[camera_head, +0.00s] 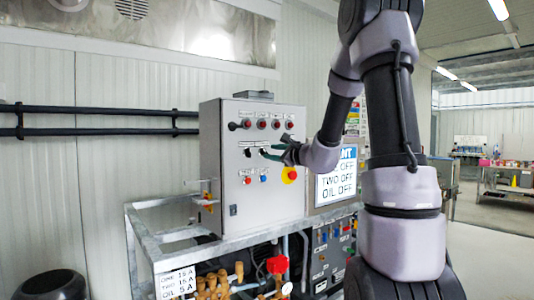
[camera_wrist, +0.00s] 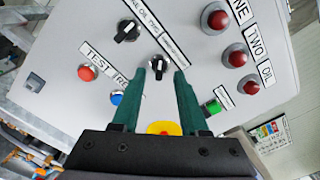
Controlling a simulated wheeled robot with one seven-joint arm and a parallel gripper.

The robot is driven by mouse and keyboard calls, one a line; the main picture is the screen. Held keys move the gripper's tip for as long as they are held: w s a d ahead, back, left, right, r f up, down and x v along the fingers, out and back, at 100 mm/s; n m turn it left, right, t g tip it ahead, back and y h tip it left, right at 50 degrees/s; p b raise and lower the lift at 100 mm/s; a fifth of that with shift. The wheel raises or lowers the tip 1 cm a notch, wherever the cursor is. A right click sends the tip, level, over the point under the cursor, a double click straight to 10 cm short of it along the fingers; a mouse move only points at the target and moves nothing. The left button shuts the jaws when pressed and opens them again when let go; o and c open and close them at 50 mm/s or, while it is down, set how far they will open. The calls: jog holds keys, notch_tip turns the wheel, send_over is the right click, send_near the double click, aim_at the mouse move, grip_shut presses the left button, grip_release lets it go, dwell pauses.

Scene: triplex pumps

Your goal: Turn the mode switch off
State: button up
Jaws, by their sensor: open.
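My gripper (camera_wrist: 167,74) is open, its two green fingers pointing at the panel of a grey control box (camera_head: 222,185). A black rotary switch with a white pointer mark (camera_wrist: 157,66) sits between the fingertips in the wrist view. I cannot tell whether the fingers touch it. A second black rotary switch (camera_wrist: 127,31) is up and left of it, outside the fingers. A label strip runs beside the two switches; its words are too small to read surely, so I cannot tell which is the mode switch. In the head view my gripper (camera_head: 271,152) is at the panel's middle row.
A red TEST button (camera_wrist: 87,73), a blue button (camera_wrist: 117,97) and a green button (camera_wrist: 211,108) surround the fingers. A red emergency stop on yellow (camera_head: 289,174) is below my gripper. Red lamps (camera_head: 262,124) line the top. A screen (camera_head: 336,183) reads TWO OFF, OIL OFF.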

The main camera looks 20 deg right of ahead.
aim_at(265, 151)
jog(key=shift+x, duration=1.85)
grip_shut()
jog(key=shift+m, duration=0.3)
jog(key=m, duration=0.8)
jog(key=shift+d, duration=0.15)
